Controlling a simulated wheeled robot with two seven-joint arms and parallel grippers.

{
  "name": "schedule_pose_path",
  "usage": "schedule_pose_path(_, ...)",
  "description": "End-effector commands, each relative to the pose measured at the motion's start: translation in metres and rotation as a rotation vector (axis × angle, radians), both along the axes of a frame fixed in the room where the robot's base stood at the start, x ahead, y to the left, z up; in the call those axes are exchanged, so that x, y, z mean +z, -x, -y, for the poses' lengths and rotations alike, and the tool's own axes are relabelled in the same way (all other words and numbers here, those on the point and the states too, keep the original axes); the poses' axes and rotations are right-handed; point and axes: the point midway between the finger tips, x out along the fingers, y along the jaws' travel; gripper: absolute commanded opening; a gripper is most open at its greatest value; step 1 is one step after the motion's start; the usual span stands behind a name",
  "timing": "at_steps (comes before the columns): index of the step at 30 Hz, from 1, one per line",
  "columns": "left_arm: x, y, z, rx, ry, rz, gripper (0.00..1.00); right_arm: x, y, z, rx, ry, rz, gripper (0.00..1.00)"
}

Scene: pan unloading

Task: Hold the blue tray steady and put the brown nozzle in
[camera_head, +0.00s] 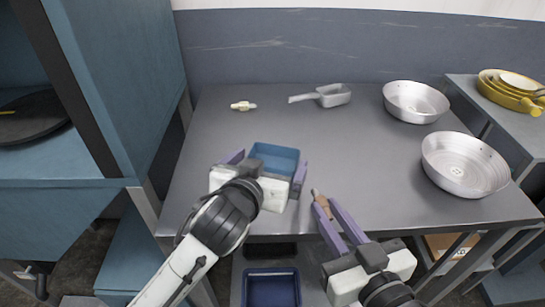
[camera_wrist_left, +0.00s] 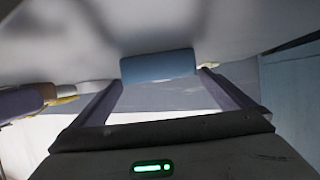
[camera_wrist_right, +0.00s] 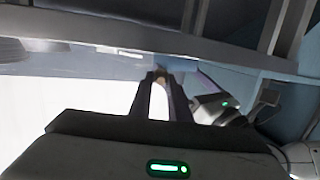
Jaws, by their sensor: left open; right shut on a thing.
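The blue tray (camera_head: 275,158) sits on the grey table near its front left. My left gripper (camera_head: 270,170) is open, with its purple fingers on either side of the tray. In the left wrist view the tray (camera_wrist_left: 158,66) lies between the fingertips, with small gaps visible. The brown nozzle (camera_head: 321,201) is held between the fingertips of my right gripper (camera_head: 323,205), to the right of the tray over the table's front edge. In the right wrist view the nozzle (camera_wrist_right: 160,74) shows at the closed fingertips. Most of it is hidden by the fingers.
A cream-coloured fitting (camera_head: 243,106) and a metal scoop (camera_head: 322,96) lie at the back. Two metal pans (camera_head: 415,101) (camera_head: 464,164) stand at the right. Yellow pans (camera_head: 508,92) are on a side table. A dark blue bin (camera_head: 271,288) is below the front edge. The table's middle is clear.

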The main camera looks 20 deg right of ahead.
Motion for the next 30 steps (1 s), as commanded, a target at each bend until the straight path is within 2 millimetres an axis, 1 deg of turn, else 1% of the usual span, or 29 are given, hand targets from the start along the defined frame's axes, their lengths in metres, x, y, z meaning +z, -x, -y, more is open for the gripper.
schedule_pose_path(1,-0.003,-0.006,0.004,0.000,-0.002,0.000,1.00,0.000,0.000,0.000,0.000,0.000,0.001,0.00)
schedule_pose_path(3,-0.007,-0.013,0.009,0.000,-0.002,0.000,1.00,-0.001,0.000,0.000,0.000,0.000,0.001,0.00)
schedule_pose_path(7,-0.011,-0.022,0.016,0.000,-0.001,0.000,1.00,-0.001,0.000,0.000,0.000,0.000,0.001,0.00)
schedule_pose_path(12,-0.013,-0.027,0.019,-0.001,0.000,0.001,1.00,-0.001,0.000,0.000,0.000,0.000,0.001,0.00)
schedule_pose_path(19,-0.014,-0.027,0.019,-0.001,0.000,0.001,1.00,-0.001,0.000,0.000,0.000,0.000,0.001,0.00)
schedule_pose_path(20,-0.014,-0.027,0.019,-0.001,0.000,0.000,0.98,-0.001,0.000,0.000,0.000,0.000,0.001,0.00)
schedule_pose_path(21,-0.014,-0.027,0.019,-0.001,0.000,0.000,0.92,-0.001,0.000,0.000,0.000,0.000,0.001,0.00)
schedule_pose_path(26,-0.014,-0.027,0.019,-0.001,0.000,0.000,0.65,-0.001,0.000,0.000,0.000,0.000,0.001,0.00)
schedule_pose_path(27,-0.014,-0.027,0.019,-0.001,0.000,0.000,0.87,-0.001,0.000,0.000,0.000,0.000,0.001,0.00)
schedule_pose_path(29,-0.014,-0.027,0.019,-0.001,0.000,0.000,0.97,-0.001,0.000,0.000,0.000,0.000,0.001,0.00)
schedule_pose_path(30,-0.014,-0.027,0.019,-0.001,0.000,0.000,1.00,-0.001,0.000,0.000,0.000,0.000,0.001,0.00)
